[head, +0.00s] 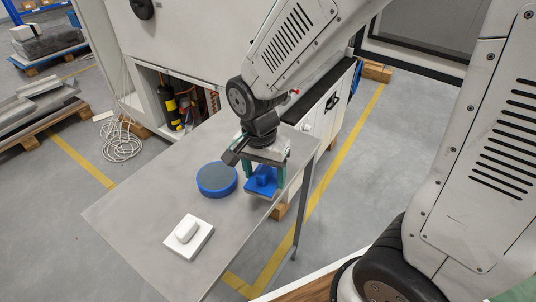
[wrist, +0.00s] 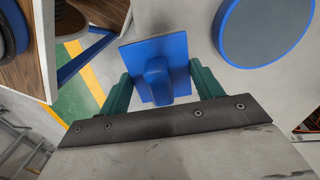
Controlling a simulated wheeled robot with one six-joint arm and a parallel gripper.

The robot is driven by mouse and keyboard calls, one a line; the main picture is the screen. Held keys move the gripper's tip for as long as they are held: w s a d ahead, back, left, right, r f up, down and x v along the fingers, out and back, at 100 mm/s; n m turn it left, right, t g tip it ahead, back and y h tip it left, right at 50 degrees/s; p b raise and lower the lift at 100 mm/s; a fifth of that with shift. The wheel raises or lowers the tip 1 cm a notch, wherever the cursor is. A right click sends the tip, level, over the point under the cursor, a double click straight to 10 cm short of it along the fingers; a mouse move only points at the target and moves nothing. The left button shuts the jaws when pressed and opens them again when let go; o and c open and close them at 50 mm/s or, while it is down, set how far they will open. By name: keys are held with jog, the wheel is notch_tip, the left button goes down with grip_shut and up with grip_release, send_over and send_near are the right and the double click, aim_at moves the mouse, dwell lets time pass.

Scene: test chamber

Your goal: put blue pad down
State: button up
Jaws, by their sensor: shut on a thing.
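The blue pad (head: 257,189) is a flat square plate with a raised blue grip on top. My gripper (head: 265,176) is shut on that grip, with a green finger on each side. In the wrist view the blue pad (wrist: 157,55) lies between the green fingers of my gripper (wrist: 156,88). It is near the right edge of the grey table (head: 150,215). I cannot tell whether the pad touches the table top or hangs just above it.
A round blue disc with a grey top (head: 216,179) stands on the table just left of the pad. A white square pad with a white grip (head: 188,236) lies nearer the front. The table's left part is clear. A white cabinet (head: 200,45) stands behind.

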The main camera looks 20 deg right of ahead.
aim_at(253, 183)
jog(key=a, duration=0.2)
jog(key=a+m, duration=0.1)
jog(key=shift+s+r+t+y, duration=0.2)
jog(key=shift+r+t+y, duration=0.1)
jog(key=shift+r, duration=0.1)
jog(key=shift+w, duration=0.1)
jog(key=w+d, duration=0.2)
jog(key=w, duration=0.1)
jog(key=w+d+f, duration=0.1)
jog(key=w+d, duration=0.2)
jog(key=w, duration=0.1)
jog(key=w+d, duration=0.3)
jog(key=w, duration=0.1)
jog(key=shift+w+d+f, duration=0.1)
jog(key=shift+w+f, duration=0.05)
jog(key=shift+w+d+f, duration=0.2)
jog(key=shift+w+d, duration=0.15)
jog(key=shift+w, duration=0.1)
jog(key=shift+w+d+f, duration=0.15)
jog(key=shift+w+d, duration=0.15)
jog(key=shift+w, duration=0.15)
notch_tip(253, 183, down, 3)
jog(key=shift+s+r, duration=0.1)
jog(key=shift+r, duration=0.1)
jog(key=o, duration=0.9)
jog(key=shift+a, duration=0.1)
jog(key=shift+f, duration=0.1)
